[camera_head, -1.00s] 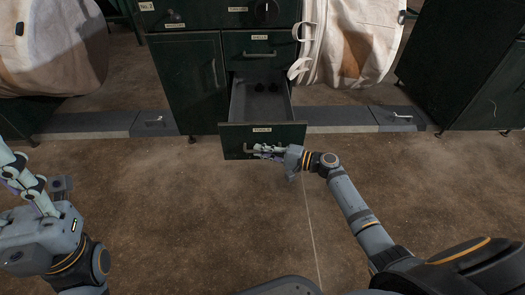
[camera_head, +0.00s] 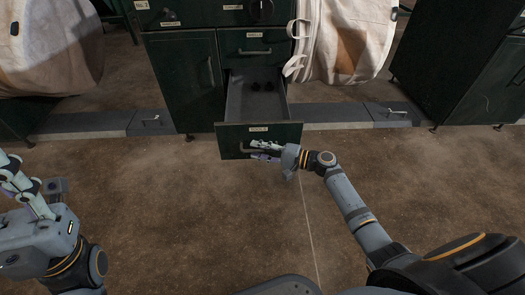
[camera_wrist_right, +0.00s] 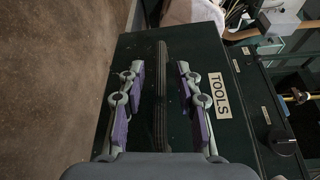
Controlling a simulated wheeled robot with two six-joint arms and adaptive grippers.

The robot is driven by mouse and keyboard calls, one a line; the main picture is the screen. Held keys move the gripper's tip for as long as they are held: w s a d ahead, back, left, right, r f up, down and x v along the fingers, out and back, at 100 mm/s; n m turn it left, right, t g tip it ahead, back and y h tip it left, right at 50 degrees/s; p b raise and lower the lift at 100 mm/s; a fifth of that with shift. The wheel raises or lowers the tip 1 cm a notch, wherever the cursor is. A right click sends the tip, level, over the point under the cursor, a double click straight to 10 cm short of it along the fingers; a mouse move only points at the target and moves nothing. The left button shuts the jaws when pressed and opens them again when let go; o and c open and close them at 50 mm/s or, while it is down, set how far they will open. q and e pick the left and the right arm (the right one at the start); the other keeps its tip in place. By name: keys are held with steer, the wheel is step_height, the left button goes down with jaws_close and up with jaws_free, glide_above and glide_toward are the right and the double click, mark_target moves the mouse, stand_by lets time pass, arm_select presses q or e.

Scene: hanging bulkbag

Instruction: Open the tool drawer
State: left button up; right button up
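The tool drawer (camera_head: 285,136) is a dark green drawer pulled well out of the cabinet; a few small dark items lie inside. Its front bears a label that reads TOOLS in the right wrist view (camera_wrist_right: 220,95). My right gripper (camera_head: 256,150) is at the drawer's front, by the bar handle (camera_head: 244,149). In the right wrist view, my right gripper's fingers (camera_wrist_right: 159,105) are spread, with the dark handle bar (camera_wrist_right: 160,75) between them and gaps on both sides. My left gripper (camera_head: 8,165) is at the left edge, partly cut off; its fingers are unclear.
The cabinet (camera_head: 185,75) has a shut drawer above with its own handle and a door at left. Pale bulk bags hang at left (camera_head: 50,55) and right (camera_head: 345,40). Another green cabinet (camera_head: 450,60) stands at right. The brown floor in front is clear.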

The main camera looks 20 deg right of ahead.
steer(key=v, duration=1.2)
